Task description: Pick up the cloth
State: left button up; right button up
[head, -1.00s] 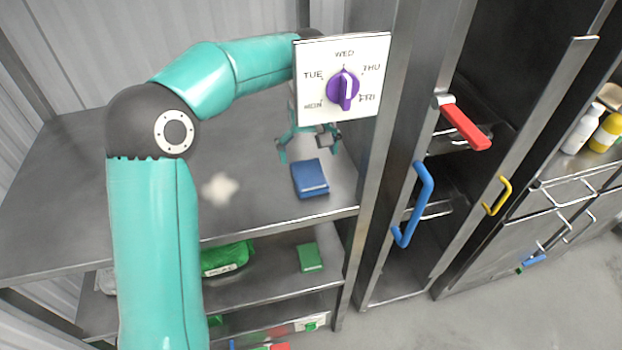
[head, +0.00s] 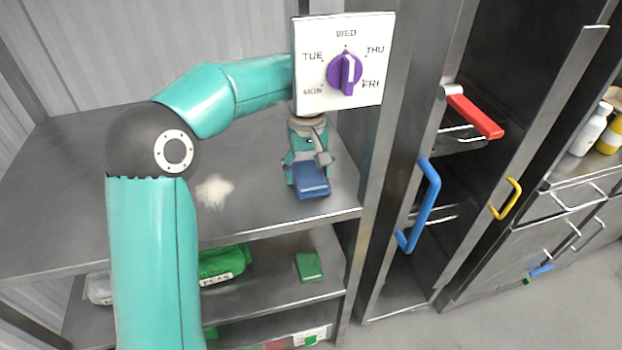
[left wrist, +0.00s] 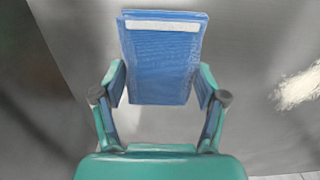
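The cloth (head: 312,181) is a blue folded rectangle near the front right of the metal top shelf. In the left wrist view the cloth (left wrist: 160,62) has a white strip at its far end. My left gripper (left wrist: 160,85) points down at it, with one finger close along each side of the cloth's near part. The fingers are spread about the cloth's width; a firm grip on it does not show. In the head view my left gripper (head: 309,170) is right over the cloth's far end. My right gripper is not in view.
A small pile of white grains (head: 214,191) lies left of the cloth on the top shelf (head: 255,215). A green block (head: 309,266) and a green bag (head: 224,262) are on the shelf below.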

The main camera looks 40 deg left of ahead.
aim_at(303, 172)
pick_arm(q)
jog(key=shift+c, duration=0.9)
jog(key=shift+r, duration=0.1)
jog(key=shift+s+a+r, duration=0.1)
jog(key=shift+a+r, duration=0.05)
jog(key=shift+r, duration=0.05)
jog(key=r, duration=0.6)
jog(key=shift+s+a+r, duration=0.25)
jog(key=s+a+b, duration=0.1)
jog(key=s+a, duration=0.3)
jog(key=s, duration=0.1)
jog(key=s+a+b, duration=0.1)
jog(key=s+a, duration=0.3)
jog(key=s+a+b, duration=0.1)
jog(key=s+a, duration=0.3)
jog(key=s, duration=0.1)
jog(key=shift+s+a+b, duration=0.1)
jog(key=shift+s+b, duration=0.2)
jog(key=shift+b, duration=0.05)
jog(key=o, duration=0.5)
jog(key=c, duration=0.5)
